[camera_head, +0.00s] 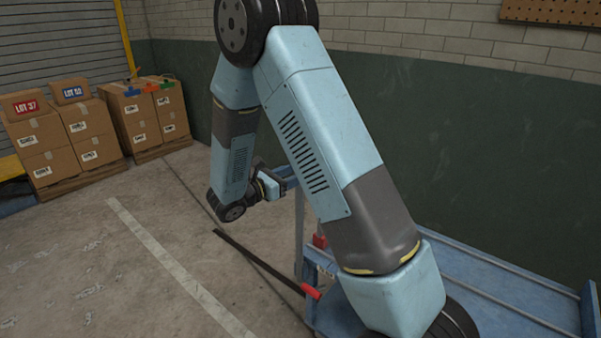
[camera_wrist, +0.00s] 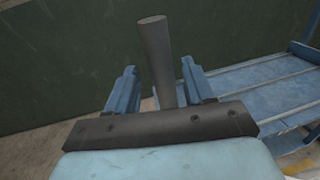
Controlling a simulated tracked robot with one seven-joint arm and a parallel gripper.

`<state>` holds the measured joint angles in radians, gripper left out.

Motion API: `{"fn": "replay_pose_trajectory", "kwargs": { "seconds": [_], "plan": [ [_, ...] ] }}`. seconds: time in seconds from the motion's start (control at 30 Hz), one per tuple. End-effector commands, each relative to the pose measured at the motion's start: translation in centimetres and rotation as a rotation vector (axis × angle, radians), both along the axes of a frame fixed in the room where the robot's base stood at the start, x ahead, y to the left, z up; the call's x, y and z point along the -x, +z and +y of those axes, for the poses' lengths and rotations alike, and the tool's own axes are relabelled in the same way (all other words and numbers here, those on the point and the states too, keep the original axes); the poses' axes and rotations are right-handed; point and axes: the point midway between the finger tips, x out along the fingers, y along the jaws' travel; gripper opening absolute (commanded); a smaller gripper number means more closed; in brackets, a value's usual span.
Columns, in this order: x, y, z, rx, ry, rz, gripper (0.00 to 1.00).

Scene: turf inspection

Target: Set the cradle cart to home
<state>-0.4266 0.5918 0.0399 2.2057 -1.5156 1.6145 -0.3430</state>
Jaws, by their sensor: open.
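The blue cradle cart (camera_head: 500,285) stands at the lower right in the head view, along the green wall. Its blue bed also shows at the right of the wrist view (camera_wrist: 262,86). My gripper (camera_wrist: 159,67) is open, its two blue fingers apart. A dark grey round bar (camera_wrist: 154,50) shows between the fingers; I cannot tell whether it touches either one. In the head view my gripper (camera_head: 274,183) is beside the cart's left end, and my arm hides part of the cart.
Stacked cardboard boxes (camera_head: 85,136) on pallets stand at the far left before a shutter. A green and white brick wall (camera_head: 480,130) rises behind the cart. The concrete floor with a painted line (camera_head: 165,255) is clear at the left.

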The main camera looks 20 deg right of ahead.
Motion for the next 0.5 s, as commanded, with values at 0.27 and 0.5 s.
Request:
{"fn": "replay_pose_trajectory", "kwargs": {
  "seconds": [0.27, 0.5],
  "plan": [
    [-1.0, 0.0, -2.4, -0.001, 0.000, 0.000, 0.52],
    [-1.1, 0.0, -2.7, -0.001, 0.001, 0.000, 0.52]
  ]
}}
